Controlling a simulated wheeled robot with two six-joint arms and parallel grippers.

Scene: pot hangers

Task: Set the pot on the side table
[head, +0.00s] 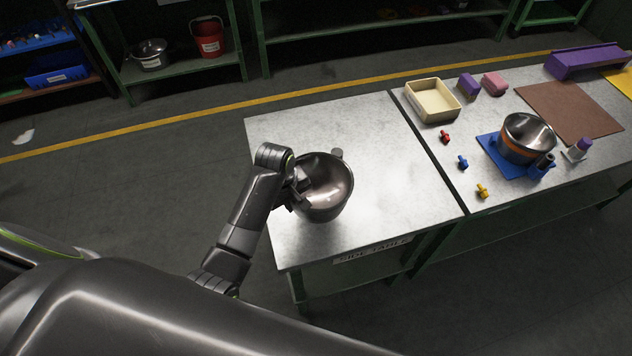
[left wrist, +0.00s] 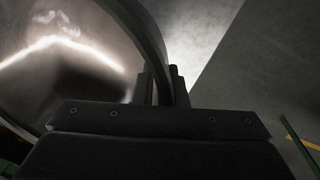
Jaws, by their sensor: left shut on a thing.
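The pot (head: 328,190) is a round steel bowl-like vessel in the head view, over the left part of the side table (head: 385,150). A small grey knob or handle end shows at its far rim. My left gripper (head: 297,190) is shut on the pot's near-left wall. In the left wrist view the pot's shiny wall (left wrist: 80,50) fills the left side, and its rim passes between the fingers of the left gripper (left wrist: 163,88). I cannot tell whether the pot's bottom touches the table. My right gripper is not in view.
The adjoining table holds a second steel pot (head: 528,135) on a blue base, a cream tray (head: 433,100), small red, blue and yellow pieces, and a brown mat (head: 570,110). Most of the side table's top is clear. Green shelves stand behind.

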